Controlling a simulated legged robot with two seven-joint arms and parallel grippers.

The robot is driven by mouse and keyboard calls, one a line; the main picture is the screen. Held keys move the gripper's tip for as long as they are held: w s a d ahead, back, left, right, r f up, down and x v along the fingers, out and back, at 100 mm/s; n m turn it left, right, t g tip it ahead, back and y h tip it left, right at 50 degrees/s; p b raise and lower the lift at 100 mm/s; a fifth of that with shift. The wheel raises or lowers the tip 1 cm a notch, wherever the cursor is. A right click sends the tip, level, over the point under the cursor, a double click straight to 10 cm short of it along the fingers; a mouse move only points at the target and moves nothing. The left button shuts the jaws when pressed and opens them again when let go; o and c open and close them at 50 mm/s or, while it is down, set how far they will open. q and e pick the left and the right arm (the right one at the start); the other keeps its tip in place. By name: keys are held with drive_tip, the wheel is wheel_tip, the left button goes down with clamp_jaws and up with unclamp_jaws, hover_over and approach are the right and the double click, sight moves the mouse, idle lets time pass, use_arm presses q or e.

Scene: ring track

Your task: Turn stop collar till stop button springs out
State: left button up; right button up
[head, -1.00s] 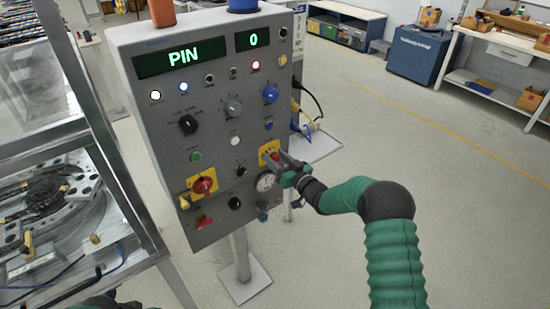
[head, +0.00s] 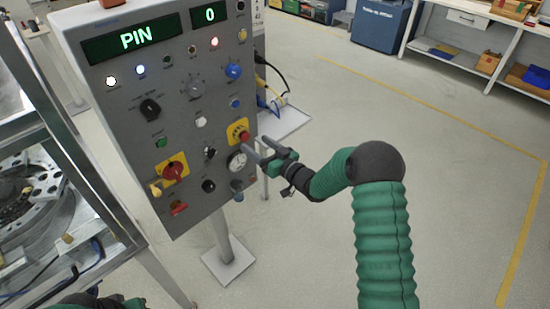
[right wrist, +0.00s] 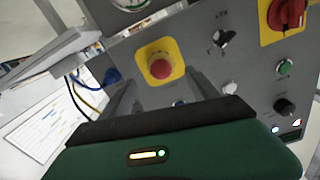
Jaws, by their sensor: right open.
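The red stop button (head: 244,136) sits on a yellow plate (head: 233,126) near the right edge of the grey control panel. In the right wrist view the button (right wrist: 161,68) faces me, round and red, on its yellow plate (right wrist: 148,52). I cannot make out the stop collar apart from the button. My right gripper (head: 257,147) is open and empty, just in front of the button and a little low. In the wrist view its two fingers (right wrist: 162,80) stand apart on either side of the plate, with nothing between them. Only a green piece of my left arm shows at the bottom left.
The panel (head: 185,115) shows PIN (head: 130,40) and 0 (head: 209,14). A gauge (head: 236,161) is just below the button, and a red rotary switch (head: 174,170) sits on another yellow plate. The floor right of the panel is clear.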

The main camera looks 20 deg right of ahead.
drive_tip(key=v, duration=1)
drive_tip(key=s+a+f+g+h, duration=0.1)
drive_tip(key=s+g, duration=0.3)
drive_tip(key=s, duration=0.4)
drive_tip(key=s+a+f+m+g+h+p, duration=0.1)
drive_tip(key=s+a+f+g+h, duration=0.1)
drive_tip(key=s, duration=0.7)
drive_tip(key=s+a+f+g+h, duration=0.1)
drive_tip(key=s+a+g+h, duration=0.2)
drive_tip(key=s+g, duration=0.5)
drive_tip(key=shift+s+a+f+m, duration=0.3)
drive_tip(key=shift+a+m, duration=0.1)
drive_tip(key=shift+a, duration=0.5)
drive_tip(key=shift+a, duration=0.25)
drive_tip(key=shift+d, duration=0.15)
